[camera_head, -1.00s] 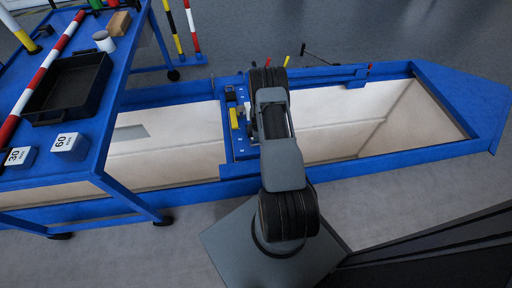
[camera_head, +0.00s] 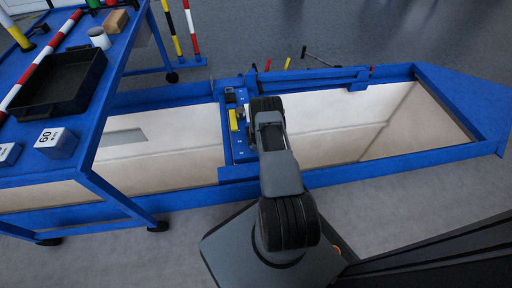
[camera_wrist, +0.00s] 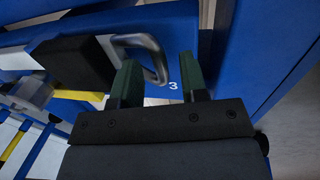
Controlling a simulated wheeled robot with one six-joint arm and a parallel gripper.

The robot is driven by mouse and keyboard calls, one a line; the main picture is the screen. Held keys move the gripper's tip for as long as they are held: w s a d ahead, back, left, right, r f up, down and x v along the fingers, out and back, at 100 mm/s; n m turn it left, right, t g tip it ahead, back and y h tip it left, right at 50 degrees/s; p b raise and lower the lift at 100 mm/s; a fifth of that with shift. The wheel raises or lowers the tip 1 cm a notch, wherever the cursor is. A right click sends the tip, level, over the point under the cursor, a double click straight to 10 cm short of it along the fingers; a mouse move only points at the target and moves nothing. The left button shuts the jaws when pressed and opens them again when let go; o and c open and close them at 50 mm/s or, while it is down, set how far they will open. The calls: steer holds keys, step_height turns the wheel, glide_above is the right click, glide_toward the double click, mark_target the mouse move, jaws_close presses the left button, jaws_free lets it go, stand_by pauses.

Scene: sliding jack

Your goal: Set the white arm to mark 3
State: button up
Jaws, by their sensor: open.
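The sliding jack (camera_head: 238,148) is a blue beam across the pit, with a yellow block (camera_head: 233,121) on it. In the wrist view a bent metal handle (camera_wrist: 153,50) shows beside a black block (camera_wrist: 75,62), with a white part (camera_wrist: 117,52) between them. I cannot tell for sure whether this is the white arm. A white mark 3 (camera_wrist: 173,86) is on the blue surface between the fingers. My gripper (camera_wrist: 160,80) is open with green-tipped fingers. My arm hides the gripper in the head view.
A blue cart (camera_head: 110,107) at left carries a black tray (camera_head: 60,82), a white block marked 60 (camera_head: 57,142) and a cup (camera_head: 99,38). The pit frame (camera_head: 437,151) surrounds the jack. Grey floor (camera_head: 390,210) is clear in front.

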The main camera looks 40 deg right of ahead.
steer(key=shift+c, duration=0.2)
jaws_close()
steer(key=shift+s, duration=0.1)
